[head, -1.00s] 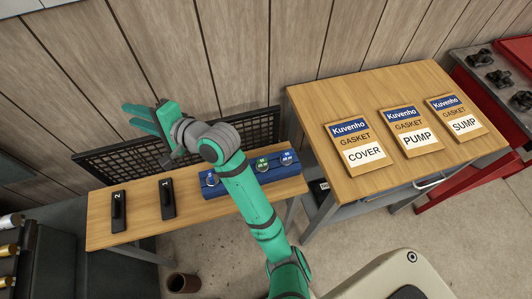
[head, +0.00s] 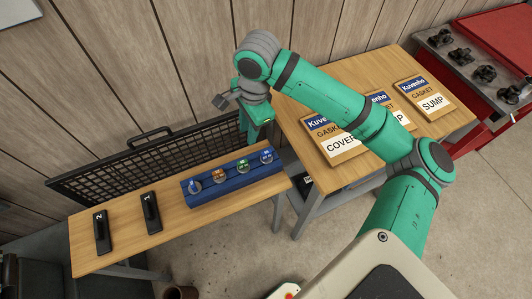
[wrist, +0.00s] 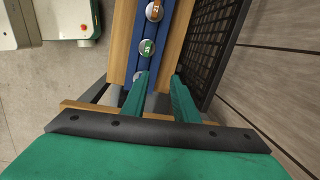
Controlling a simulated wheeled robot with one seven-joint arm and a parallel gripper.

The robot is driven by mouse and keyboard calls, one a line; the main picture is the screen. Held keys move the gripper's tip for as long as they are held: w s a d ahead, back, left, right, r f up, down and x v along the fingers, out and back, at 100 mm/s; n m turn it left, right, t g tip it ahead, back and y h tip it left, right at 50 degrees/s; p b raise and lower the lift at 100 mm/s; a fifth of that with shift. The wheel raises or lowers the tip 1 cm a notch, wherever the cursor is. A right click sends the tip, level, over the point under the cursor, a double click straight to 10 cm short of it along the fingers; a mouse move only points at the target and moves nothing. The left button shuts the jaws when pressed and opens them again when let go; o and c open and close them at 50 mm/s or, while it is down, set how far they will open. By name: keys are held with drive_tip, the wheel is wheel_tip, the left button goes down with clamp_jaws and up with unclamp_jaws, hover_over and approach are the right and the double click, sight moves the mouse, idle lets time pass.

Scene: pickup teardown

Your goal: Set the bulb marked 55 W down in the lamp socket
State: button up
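A blue rack (head: 236,186) on the narrow bench holds several round bulbs in a row: a blue-marked one (head: 194,187) at the left, an orange-marked one (head: 219,176), a green-marked one (head: 243,166) and a blue-marked one (head: 267,157) at the right. The head view is too small to read their wattage. The orange (wrist: 154,11) and green (wrist: 147,47) bulbs show again in the wrist view. My gripper (head: 256,122) is above the bench's far right end, apart from the bulbs. In the wrist view its fingers (wrist: 164,85) are open and empty. I cannot identify the lamp socket.
The right table (head: 369,72) holds gasket boxes, partly behind my arm. A brown pot (head: 181,293) is on the floor.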

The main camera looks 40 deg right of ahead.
sight(266, 152)
drive_tip(key=s+d+m+g, duration=0.1)
drive_tip(key=s+d, duration=0.2)
drive_tip(key=d, duration=0.1)
drive_tip(key=shift+h, duration=0.4)
drive_tip(key=f, duration=0.7)
drive_tip(key=shift+s+a+f, duration=0.15)
drive_tip(key=shift+a+f, duration=0.1)
drive_tip(key=shift+f, duration=1)
drive_tip(key=shift+d, duration=0.1)
clamp_jaws()
wheel_tip(266, 152, up, 6)
drive_tip(key=shift+r, duration=0.6)
